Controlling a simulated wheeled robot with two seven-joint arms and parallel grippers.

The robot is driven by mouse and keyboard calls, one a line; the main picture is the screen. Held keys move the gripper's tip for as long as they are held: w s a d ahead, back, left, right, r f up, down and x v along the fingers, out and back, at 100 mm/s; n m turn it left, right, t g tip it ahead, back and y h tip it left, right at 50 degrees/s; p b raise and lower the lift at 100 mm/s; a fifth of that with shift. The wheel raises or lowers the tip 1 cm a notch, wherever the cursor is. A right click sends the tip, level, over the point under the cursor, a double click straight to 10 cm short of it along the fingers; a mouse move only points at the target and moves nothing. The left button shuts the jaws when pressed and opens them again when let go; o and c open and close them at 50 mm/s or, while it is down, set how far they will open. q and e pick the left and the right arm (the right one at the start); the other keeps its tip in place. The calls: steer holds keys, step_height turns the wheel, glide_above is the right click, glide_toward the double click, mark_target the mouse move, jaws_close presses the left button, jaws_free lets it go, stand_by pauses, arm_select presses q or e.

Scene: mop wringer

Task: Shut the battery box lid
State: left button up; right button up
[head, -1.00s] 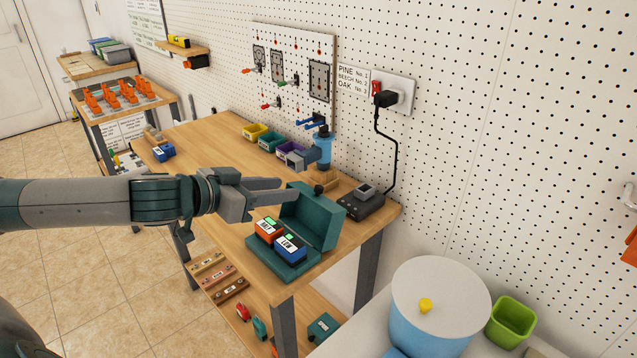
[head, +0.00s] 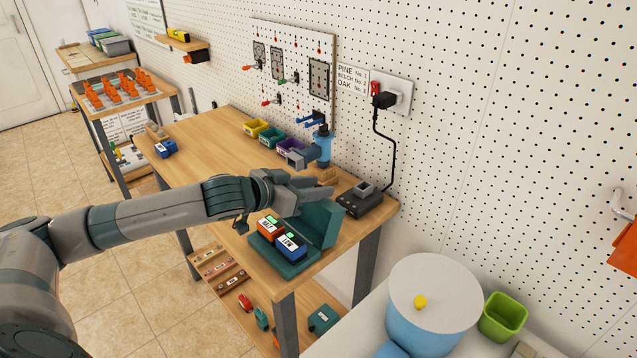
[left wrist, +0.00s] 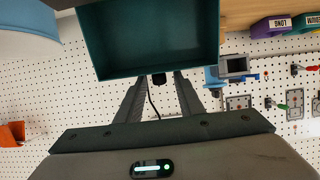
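The teal battery box (head: 283,268) sits on the near right corner of the workbench. Its lid (head: 322,224) stands open on the right side of the box, roughly upright. An orange battery (head: 269,228) and a blue battery (head: 291,246) sit in the box. My left gripper (head: 322,188) is at the top of the lid, its fingers apart with nothing between them. In the left wrist view the lid's hollow side (left wrist: 150,40) fills the top, and the fingertips (left wrist: 158,80) reach its edge; contact cannot be told. The lid's knob is hidden. My right gripper is not in view.
A black charger (head: 362,200) with a cord stands just behind the lid, close to my gripper.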

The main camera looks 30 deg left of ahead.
arm_select(q)
steer(key=shift+w+d+f, duration=0.2)
steer(key=shift+w+f, duration=0.05)
steer(key=shift+w, duration=0.35)
jaws_close()
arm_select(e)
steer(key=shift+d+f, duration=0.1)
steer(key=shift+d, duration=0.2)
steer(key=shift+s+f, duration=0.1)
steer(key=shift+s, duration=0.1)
